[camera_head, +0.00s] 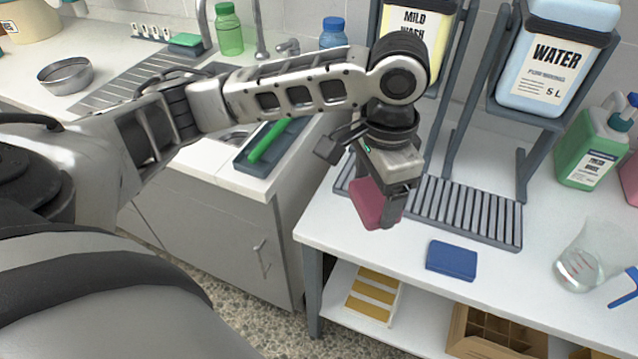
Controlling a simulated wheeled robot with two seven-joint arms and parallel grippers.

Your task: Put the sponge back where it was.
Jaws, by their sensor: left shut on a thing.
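My left gripper (387,196) is shut on a dark pink block (368,203) that looks like a sponge. It holds the block over the left front part of the white table (338,240), near the slatted grey drip tray (470,212). The fingers partly hide the block, and I cannot tell whether it touches the tray. A flat blue block (451,260), also like a sponge, lies on the table in front of the tray. A green sponge (185,40) lies by the sink at the back left. My right gripper is not in view.
Tilted racks hold a WATER container (548,65) and a MILD WASH container (412,30). A grey tray (240,165) with a green-handled item lies on the left counter. A gap separates counter and table.

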